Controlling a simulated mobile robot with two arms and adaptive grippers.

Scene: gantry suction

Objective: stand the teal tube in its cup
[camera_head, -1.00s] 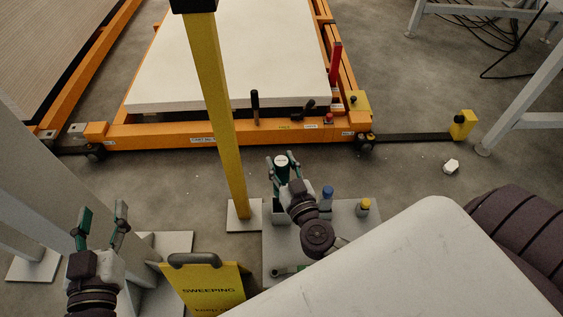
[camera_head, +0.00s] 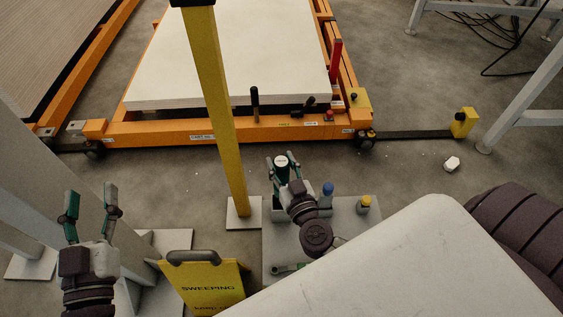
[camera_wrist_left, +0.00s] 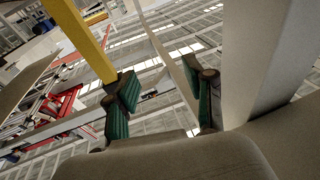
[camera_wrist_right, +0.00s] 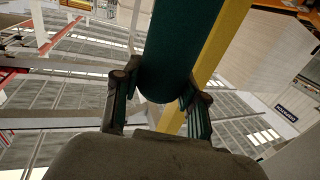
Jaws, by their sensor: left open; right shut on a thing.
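The teal tube (camera_head: 281,163), with a white top, stands roughly upright between the fingers of my right gripper (camera_head: 283,172). The right wrist view shows the tube's rounded end (camera_wrist_right: 180,55) between both fingertips. A grey cup (camera_head: 278,213) shows partly just below the tube on the grey base plate; my right wrist hides part of it, and I cannot tell whether the tube touches it. My left gripper (camera_head: 90,205) is open and empty at the far left, well away from the tube; its spread fingers also show in the left wrist view (camera_wrist_left: 165,92).
A blue-topped tube (camera_head: 328,189) and a yellow-topped tube (camera_head: 364,203) stand on the base plate (camera_head: 345,232). A yellow post (camera_head: 223,120) rises close left of the tube. A yellow sweeping sign (camera_head: 203,287) stands between my arms. An orange frame (camera_head: 180,134) lies behind.

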